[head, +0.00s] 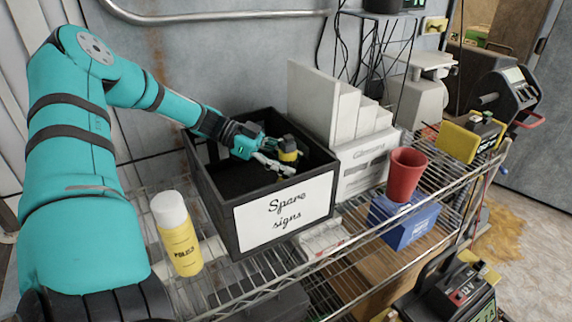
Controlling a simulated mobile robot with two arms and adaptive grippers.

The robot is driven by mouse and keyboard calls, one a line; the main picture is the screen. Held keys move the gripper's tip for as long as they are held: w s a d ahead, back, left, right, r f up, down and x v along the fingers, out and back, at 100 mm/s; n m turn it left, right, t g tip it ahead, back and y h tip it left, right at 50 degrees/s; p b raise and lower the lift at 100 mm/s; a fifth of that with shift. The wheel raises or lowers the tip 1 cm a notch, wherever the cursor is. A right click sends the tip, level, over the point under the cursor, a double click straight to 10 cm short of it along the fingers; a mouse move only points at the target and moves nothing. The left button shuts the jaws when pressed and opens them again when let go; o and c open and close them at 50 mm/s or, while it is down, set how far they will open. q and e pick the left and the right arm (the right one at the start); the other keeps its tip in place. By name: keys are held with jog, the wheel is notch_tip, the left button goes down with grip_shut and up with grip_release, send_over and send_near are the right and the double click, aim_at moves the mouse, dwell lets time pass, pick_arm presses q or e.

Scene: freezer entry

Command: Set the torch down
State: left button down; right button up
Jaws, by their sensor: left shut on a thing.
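My left gripper (272,162) is shut on the torch (288,150), a small yellow and black piece. The gripper holds it over or just inside the open top of the black bin (206,196), whose front label reads "Spare signs". I cannot tell whether the torch touches anything inside the bin. The bin stands on a wire shelf (250,291). The inside of the bin is dark, and part of it is hidden by my left arm. My right gripper does not show.
A yellow bottle (179,237) with a white cap stands left of the bin. A metal rail (220,18) runs along the wall.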

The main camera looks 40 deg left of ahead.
pick_arm(q)
jog(key=shift+w+f, duration=0.1)
jog(key=shift+f, duration=0.5)
jog(key=shift+f, duration=0.2)
jog(key=c, duration=0.8)
grip_release()
jog(key=shift+c, duration=0.2)
jog(key=shift+r, duration=0.25)
jog(key=v, duration=0.7)
jog(key=shift+a+b, duration=0.25)
jog(key=shift+b, duration=0.05)
